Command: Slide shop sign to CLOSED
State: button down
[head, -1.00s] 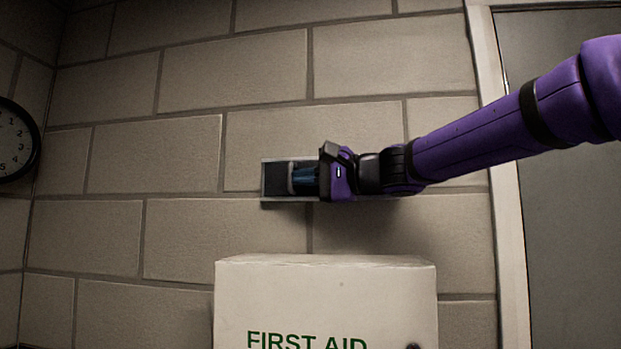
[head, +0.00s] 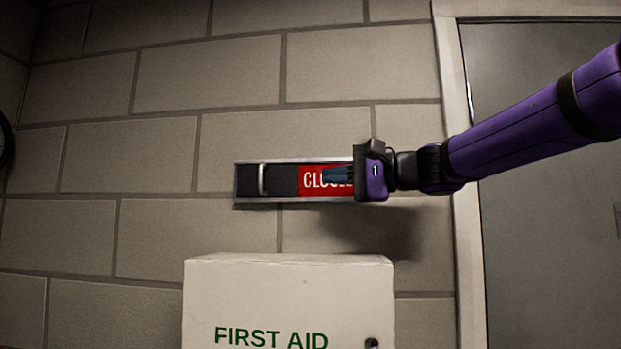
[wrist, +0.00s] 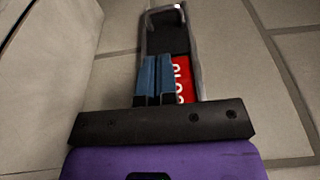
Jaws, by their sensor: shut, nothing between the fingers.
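The shop sign (head: 245,203) is a narrow grey-framed slot on the block wall. Its dark sliding panel with a light upright handle (head: 263,179) is at the left part of the frame. To the right of the panel, a red face (head: 312,181) with white lettering reads CLOSED, its end covered by my gripper. My gripper (head: 325,176) is shut and empty, in front of the red face and to the right of the handle, apart from it. In the wrist view, the blue fingers (wrist: 155,78) lie together beside the red face (wrist: 184,80), with the dark panel (wrist: 168,35) beyond them.
A white first aid box (head: 290,290) stands out from the wall below the sign. A door with a pale frame (head: 457,150) is to the right. The wall left of the sign is clear.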

jog(key=shift+v, duration=0.9)
jog(key=s+d+f+n+h, duration=0.1)
jog(key=s+d+f+h, duration=0.7)
jog(key=s+d+f, duration=0.5)
jog(key=s+d+f+n+t+h, duration=0.1)
jog(key=s+d+f+h, duration=0.8)
jog(key=s+d+f, duration=0.4)
jog(key=d+f, duration=0.3)
jog(key=f, duration=0.2)
jog(key=shift+d+n+h, duration=0.3)
jog(key=shift+d, duration=0.1)
